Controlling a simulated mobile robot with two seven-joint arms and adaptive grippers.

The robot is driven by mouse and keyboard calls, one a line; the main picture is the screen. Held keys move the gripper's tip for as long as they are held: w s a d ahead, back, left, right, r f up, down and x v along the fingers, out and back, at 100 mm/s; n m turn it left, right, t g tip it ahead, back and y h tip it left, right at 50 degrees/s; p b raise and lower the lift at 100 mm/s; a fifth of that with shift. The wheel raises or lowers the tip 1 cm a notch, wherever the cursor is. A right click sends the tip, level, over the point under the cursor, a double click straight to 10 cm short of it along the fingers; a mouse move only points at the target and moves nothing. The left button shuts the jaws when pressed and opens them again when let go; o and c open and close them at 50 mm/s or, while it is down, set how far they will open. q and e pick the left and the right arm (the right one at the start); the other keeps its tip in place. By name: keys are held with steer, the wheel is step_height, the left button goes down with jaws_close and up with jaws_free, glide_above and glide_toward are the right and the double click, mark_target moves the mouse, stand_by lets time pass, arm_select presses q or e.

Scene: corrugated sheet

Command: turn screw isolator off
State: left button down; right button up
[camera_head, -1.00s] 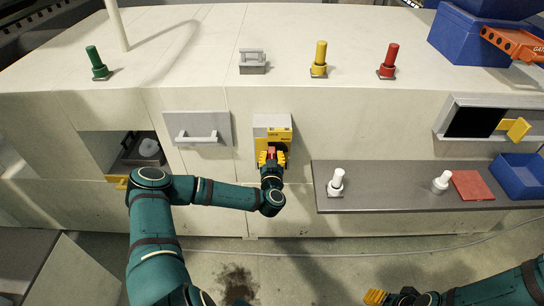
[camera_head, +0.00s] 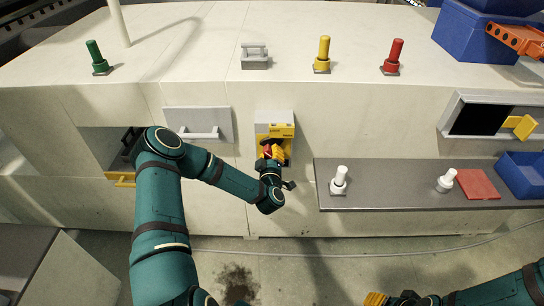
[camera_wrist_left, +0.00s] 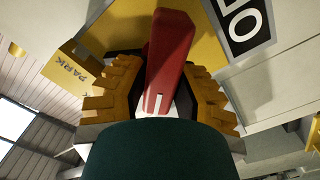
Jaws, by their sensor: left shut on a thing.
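The screw isolator (camera_head: 275,130) is a yellow-faced box on a grey housing, fixed to the front of the pale cabinet. In the left wrist view its red handle (camera_wrist_left: 169,55) stands out from the yellow plate, next to a black label. My left gripper (camera_head: 272,153) is at the isolator. Its yellow ridged fingers (camera_wrist_left: 160,92) are on both sides of the red handle and shut on it. My wrist hides part of the handle. My right gripper (camera_head: 376,299) is at the bottom edge of the head view, far from the isolator; its finger opening is unclear.
A grey shelf (camera_head: 400,190) to the right bears white knobs (camera_head: 339,181), a red plate (camera_head: 477,184) and a blue bin (camera_head: 521,176). Green (camera_head: 97,58), yellow (camera_head: 322,55) and red (camera_head: 393,57) knobs stand on top. A grey drawer handle (camera_head: 199,134) is left of the isolator.

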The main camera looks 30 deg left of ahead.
arm_select(q)
steer(key=n, duration=0.1)
steer(key=n+b, duration=0.1)
steer(key=n, duration=0.1)
steer(key=n+b, duration=0.1)
steer(key=shift+a+f+n, duration=0.15)
steer(key=shift+a+n, duration=0.1)
steer(key=shift+n, duration=0.05)
steer(key=shift+f+n+b, duration=0.15)
steer(key=shift+n+b, duration=1.15)
steer(key=shift+n, duration=0.7)
arm_select(e)
steer(key=shift+s+a+f, duration=0.1)
steer(key=shift+s+f, duration=0.15)
steer(key=shift+f, duration=0.55)
steer(key=shift+s+f, duration=0.3)
steer(key=shift+f, duration=0.55)
steer(key=shift+s+a+f, duration=0.1)
steer(key=shift+s+f, duration=0.15)
steer(key=shift+f, duration=0.55)
arm_select(q)
steer(key=c, duration=0.7)
jaws_free()
steer(key=shift+c, duration=0.2)
steer(key=shift+f, duration=0.1)
arm_select(e)
steer(key=shift+f, duration=0.1)
arm_select(q)
steer(key=v, duration=1.2)
steer(key=shift+d, duration=0.1)
